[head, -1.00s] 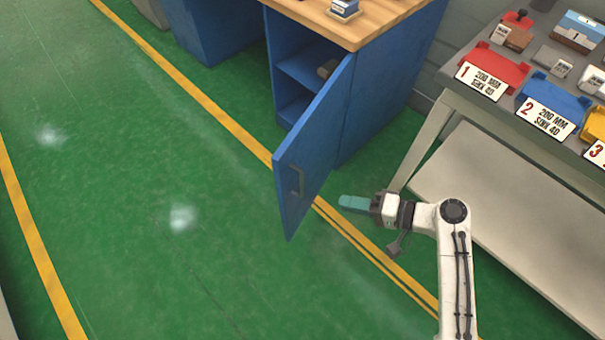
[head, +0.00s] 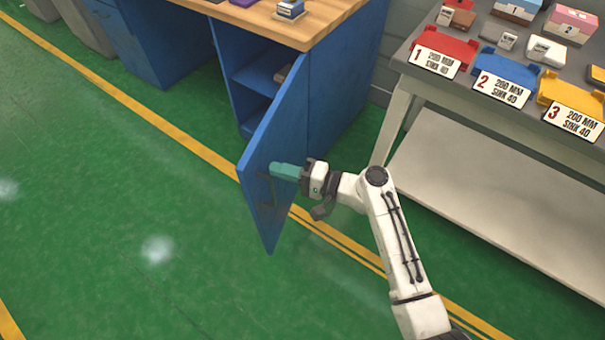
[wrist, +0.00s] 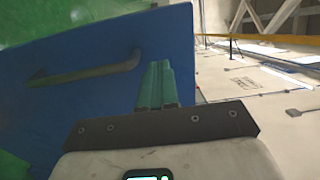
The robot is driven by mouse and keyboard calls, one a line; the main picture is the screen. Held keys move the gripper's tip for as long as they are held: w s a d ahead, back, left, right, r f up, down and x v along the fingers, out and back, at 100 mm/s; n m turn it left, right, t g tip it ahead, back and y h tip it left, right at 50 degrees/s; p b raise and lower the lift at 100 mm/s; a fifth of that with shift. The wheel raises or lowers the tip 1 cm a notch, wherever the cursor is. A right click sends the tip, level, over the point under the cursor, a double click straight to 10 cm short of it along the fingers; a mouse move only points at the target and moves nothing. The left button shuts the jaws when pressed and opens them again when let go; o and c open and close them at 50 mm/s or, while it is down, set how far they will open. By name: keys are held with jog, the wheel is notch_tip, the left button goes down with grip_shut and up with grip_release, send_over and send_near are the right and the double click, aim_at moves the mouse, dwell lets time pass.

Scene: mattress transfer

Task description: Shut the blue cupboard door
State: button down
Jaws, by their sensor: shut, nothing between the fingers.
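The blue cupboard door (head: 282,150) stands open, swung out from the blue cupboard (head: 340,75) under a wooden top. Shelves show in the opening. My gripper (head: 275,169) has teal fingers, shut and empty, at the outer face of the door near its handle (head: 270,187). In the wrist view the fingers (wrist: 157,72) point at the blue door (wrist: 110,75), to the right of its bar handle (wrist: 85,70). I cannot tell whether the fingertips touch the door.
A grey table (head: 415,75) with red, blue and yellow numbered trays stands at the right, with a pale lower shelf (head: 480,185). Boxes and small items lie on it. The green floor (head: 110,190) left of the door is clear, with yellow lines.

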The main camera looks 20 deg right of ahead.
aim_at(257, 164)
jog(key=shift+x, duration=1.65)
